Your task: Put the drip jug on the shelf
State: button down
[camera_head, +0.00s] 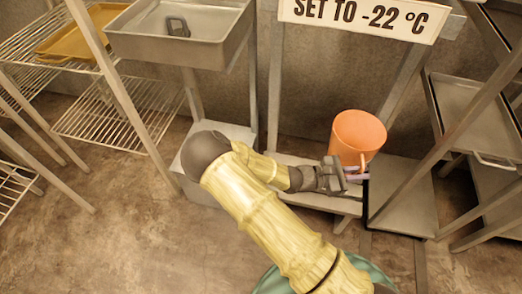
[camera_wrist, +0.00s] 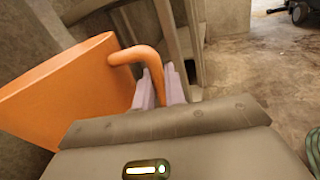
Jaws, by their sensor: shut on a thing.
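The drip jug (camera_head: 357,135) is orange, with a round open top and a loop handle. It is near the wall below the sign, over the right end of a low grey shelf (camera_head: 318,199). Whether its base touches that shelf I cannot tell. My gripper (camera_head: 357,172) is shut on the jug's handle, on the near side of the jug. In the wrist view the jug (camera_wrist: 65,95) fills the left side, tilted in the picture, and its handle runs down between the two pale fingers (camera_wrist: 160,88). The jug's base is hidden there.
A sign (camera_head: 360,16) reads "SET TO -22 °C". A steel basin (camera_head: 180,48) with a dark item stands at the upper left. Wire shelves (camera_head: 118,128), one with a yellow tray (camera_head: 80,32), are at left. A metal rack (camera_head: 472,112) stands at right. The floor (camera_head: 130,235) in front is clear.

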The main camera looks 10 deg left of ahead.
jog(key=w+a+r+n+t+y+p, duration=0.1)
jog(key=w+r+n+t+y+p, duration=0.3)
jog(key=w+n+t+y, duration=0.6)
jog(key=shift+w+a+r+n+t+y, duration=0.15)
jog(key=shift+w+r+n+t+y, duration=0.3)
jog(key=shift+y, duration=0.45)
jog(key=shift+f, duration=0.15)
